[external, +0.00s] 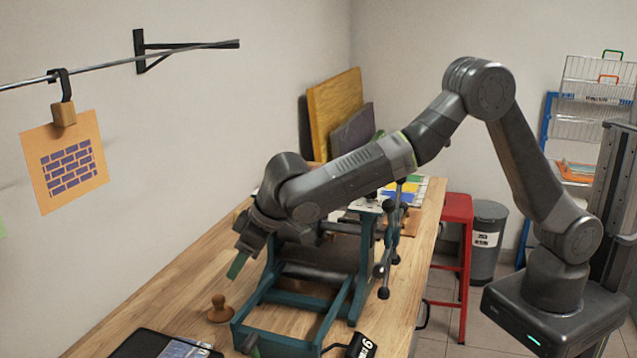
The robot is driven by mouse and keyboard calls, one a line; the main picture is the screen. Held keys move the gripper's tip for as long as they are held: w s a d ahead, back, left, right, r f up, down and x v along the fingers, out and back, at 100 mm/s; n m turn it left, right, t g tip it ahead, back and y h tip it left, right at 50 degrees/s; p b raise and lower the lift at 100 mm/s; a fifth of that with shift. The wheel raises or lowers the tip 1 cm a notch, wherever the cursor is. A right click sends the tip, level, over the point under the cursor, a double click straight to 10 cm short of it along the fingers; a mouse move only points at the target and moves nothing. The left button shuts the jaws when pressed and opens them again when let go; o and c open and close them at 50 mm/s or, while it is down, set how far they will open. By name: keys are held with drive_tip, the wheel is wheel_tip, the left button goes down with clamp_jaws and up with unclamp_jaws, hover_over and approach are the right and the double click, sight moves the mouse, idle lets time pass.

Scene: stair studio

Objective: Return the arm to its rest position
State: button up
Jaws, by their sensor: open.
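My arm reaches from its base at the right across the wooden workbench (205,270). It is bent high at the elbow. My gripper (238,262) points down at the left end of the arm, above the bench and beside the left side of a teal-framed press (290,312). One greenish fingertip shows clearly; the rest of the jaws is partly hidden. I see nothing held between them. The forearm passes over the press and hides part of it.
A wooden-handled stamp (219,309) stands left of the press, and a dark tray (160,345) lies at the front. A print (66,165) hangs from a rail at left. A red stool (459,240), grey bin (487,240) and drying rack (590,95) stand beyond the bench.

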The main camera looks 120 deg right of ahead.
sight(222, 294)
drive_tip(key=p+x, duration=0.2)
drive_tip(key=x, duration=1)
drive_tip(key=shift+f, duration=0.35)
wheel_tip(222, 294, up, 22)
drive_tip(key=b, duration=0.1)
drive_tip(key=s+d+m+g+h, duration=0.1)
drive_tip(key=s+d+m, duration=0.2)
drive_tip(key=s+d, duration=2.2)
drive_tip(key=shift+s+d+f, duration=0.15)
drive_tip(key=shift+s+d, duration=0.15)
drive_tip(key=shift+d, duration=2.05)
